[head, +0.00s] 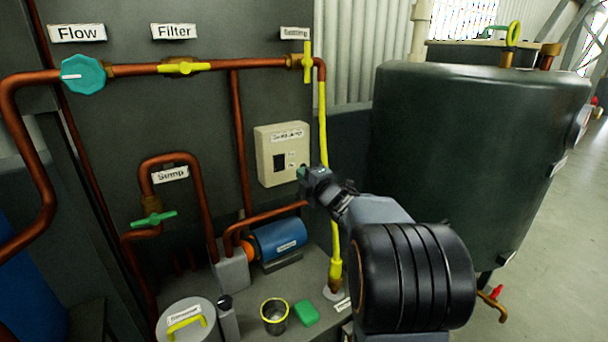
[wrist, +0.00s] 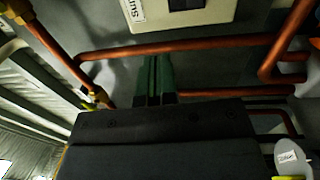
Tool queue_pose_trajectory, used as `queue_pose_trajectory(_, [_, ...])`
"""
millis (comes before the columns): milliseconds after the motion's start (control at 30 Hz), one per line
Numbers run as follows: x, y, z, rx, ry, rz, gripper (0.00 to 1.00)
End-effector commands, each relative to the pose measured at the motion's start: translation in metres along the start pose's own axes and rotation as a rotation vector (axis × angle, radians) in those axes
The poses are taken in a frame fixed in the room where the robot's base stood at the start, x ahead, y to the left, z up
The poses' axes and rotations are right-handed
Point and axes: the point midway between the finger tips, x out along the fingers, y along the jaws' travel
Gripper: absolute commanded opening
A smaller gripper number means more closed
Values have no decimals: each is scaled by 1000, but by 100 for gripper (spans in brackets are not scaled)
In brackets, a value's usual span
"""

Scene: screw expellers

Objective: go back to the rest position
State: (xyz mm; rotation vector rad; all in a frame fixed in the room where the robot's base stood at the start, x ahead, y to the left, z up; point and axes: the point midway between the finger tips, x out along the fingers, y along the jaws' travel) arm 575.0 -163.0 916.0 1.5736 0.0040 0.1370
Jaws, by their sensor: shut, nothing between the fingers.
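My gripper (head: 302,173) shows in the head view at the end of my arm, in front of the panel and just right of the beige switch box (head: 268,172). Its green fingertips point left. In the wrist view the green fingers (wrist: 154,75) lie together, shut with nothing between them. Copper pipes run behind them in that view. The lower part of the switch box (wrist: 185,12) shows at the top of the wrist view.
A blue pump (head: 278,240), a lidded container (head: 190,325), a yellow-rimmed cup (head: 274,316) and a green block (head: 306,313) stand on the bench below. A yellow hose (head: 323,130) hangs close by my gripper. A large dark tank (head: 465,160) stands at right.

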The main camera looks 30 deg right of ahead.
Motion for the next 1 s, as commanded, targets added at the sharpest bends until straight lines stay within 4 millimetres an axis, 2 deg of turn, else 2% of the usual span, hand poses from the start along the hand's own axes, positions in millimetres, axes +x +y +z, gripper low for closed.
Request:
queue_pose_trajectory(467, [0,2,-1,3,-2,-2,0])
queue_pose_trajectory(567, [0,16,-4,41,-31,-22,0])
queue_pose_trajectory(667, [-5,41,-12,151,-111,-80,0])
queue_pose_trajectory(767, [-19,70,-27,339,-239,-177,0])
queue_pose_trajectory(833, [-36,87,-41,498,-344,-260,0])
queue_pose_trajectory(1000, [-96,109,-86,872,-602,-485,0])
